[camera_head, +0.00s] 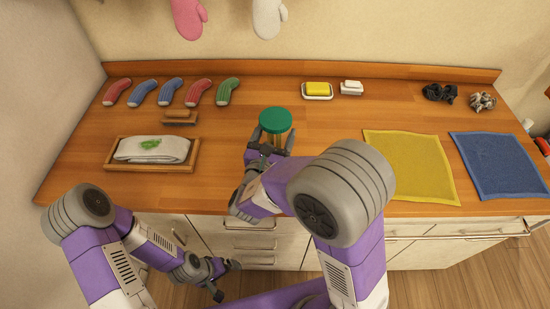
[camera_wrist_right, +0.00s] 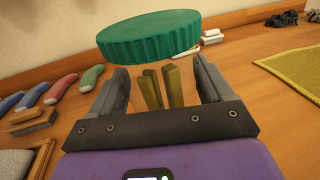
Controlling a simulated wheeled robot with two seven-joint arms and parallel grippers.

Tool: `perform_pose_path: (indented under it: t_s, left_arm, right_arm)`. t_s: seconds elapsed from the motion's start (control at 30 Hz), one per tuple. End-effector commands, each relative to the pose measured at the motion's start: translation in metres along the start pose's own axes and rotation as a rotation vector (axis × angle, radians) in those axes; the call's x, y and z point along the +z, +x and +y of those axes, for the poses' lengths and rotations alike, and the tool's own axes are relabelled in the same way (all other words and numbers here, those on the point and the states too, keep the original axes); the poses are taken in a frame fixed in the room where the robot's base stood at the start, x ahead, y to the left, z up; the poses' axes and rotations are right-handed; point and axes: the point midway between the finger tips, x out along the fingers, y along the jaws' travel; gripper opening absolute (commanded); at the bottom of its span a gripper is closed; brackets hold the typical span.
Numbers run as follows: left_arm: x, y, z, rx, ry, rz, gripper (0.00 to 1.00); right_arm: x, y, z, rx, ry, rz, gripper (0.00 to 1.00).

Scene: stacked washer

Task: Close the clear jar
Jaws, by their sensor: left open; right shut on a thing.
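The clear jar (camera_head: 276,136) stands upright on the wooden counter, with olive-brown sticks showing inside it. Its ribbed green lid (camera_head: 275,121) is at the top of the jar, and also shows large in the right wrist view (camera_wrist_right: 150,36). I cannot tell whether the lid is fully seated. My right gripper (camera_head: 273,138) is shut on the jar, one finger on each side below the lid; its fingers also show in the right wrist view (camera_wrist_right: 160,90). My left gripper (camera_head: 226,277) is open and empty, low in front of the drawers, away from the jar.
A wooden tray (camera_head: 193,166) with a folded towel lies left of the jar, a brush (camera_head: 180,118) behind it. Several socks (camera_head: 171,92) lie at the back left. A soap dish (camera_head: 317,97) is behind the jar. A yellow cloth (camera_head: 411,166) and a blue cloth (camera_head: 498,164) lie right.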

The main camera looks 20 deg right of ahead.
Motion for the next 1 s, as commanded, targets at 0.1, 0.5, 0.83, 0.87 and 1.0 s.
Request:
perform_pose_path:
  t_s: [0.1,0.5,0.83,0.87,1.0]
  left_arm:
    - [-0.001,0.013,-0.005,0.0,0.0,0.0,1.0]
    - [-0.001,0.017,-0.006,0.0,0.0,0.0,1.0]
    - [-0.002,0.033,-0.012,0.0,0.0,0.0,1.0]
    - [-0.002,0.034,-0.013,0.0,0.0,0.0,1.0]
    - [-0.002,0.033,-0.012,0.0,0.0,0.0,1.0]
  right_arm:
    - [-0.028,0.0,0.0,-0.001,-0.005,0.0,0.0]
    - [-0.04,0.0,0.0,-0.001,0.001,-0.001,0.0]
    - [-0.074,0.0,0.0,0.0,-0.004,0.0,0.0]
    - [-0.077,0.0,0.0,0.0,-0.003,0.0,0.0]
    - [-0.078,0.0,0.0,0.0,0.0,-0.001,0.0]
